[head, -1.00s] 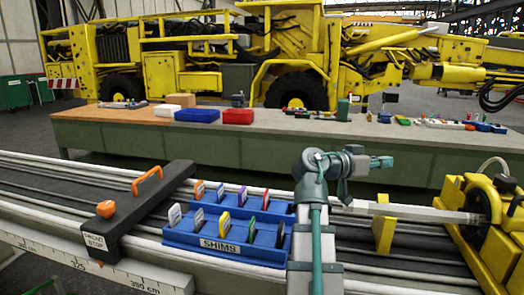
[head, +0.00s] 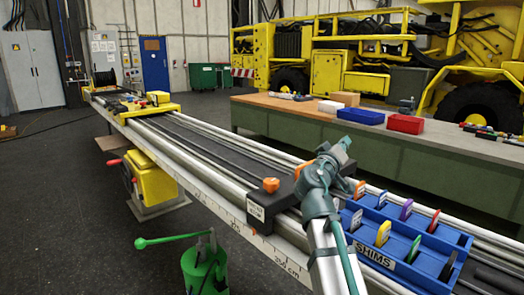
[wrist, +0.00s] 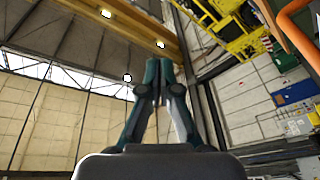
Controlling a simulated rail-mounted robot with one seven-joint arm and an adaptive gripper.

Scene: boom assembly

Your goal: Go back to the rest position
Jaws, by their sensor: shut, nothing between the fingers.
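My gripper (wrist: 158,72) is shut and empty in the wrist view, its two dark green fingers meeting and pointing up toward the roof. In the head view my arm rises from the bottom edge, and the gripper (head: 345,144) is small at its upper end, so its fingers are hard to make out there. The arm covers part of the black stop block with an orange knob (head: 270,185). The blue shim tray (head: 432,262) with several coloured shims stands just right of my arm on the rail bed.
The long rail bed (head: 185,137) runs to the far left, with a yellow carriage (head: 158,98) at its end. A green pump with a lever (head: 204,268) stands on the floor. A workbench (head: 440,140) carries blue and red bins behind. Open floor lies to the left.

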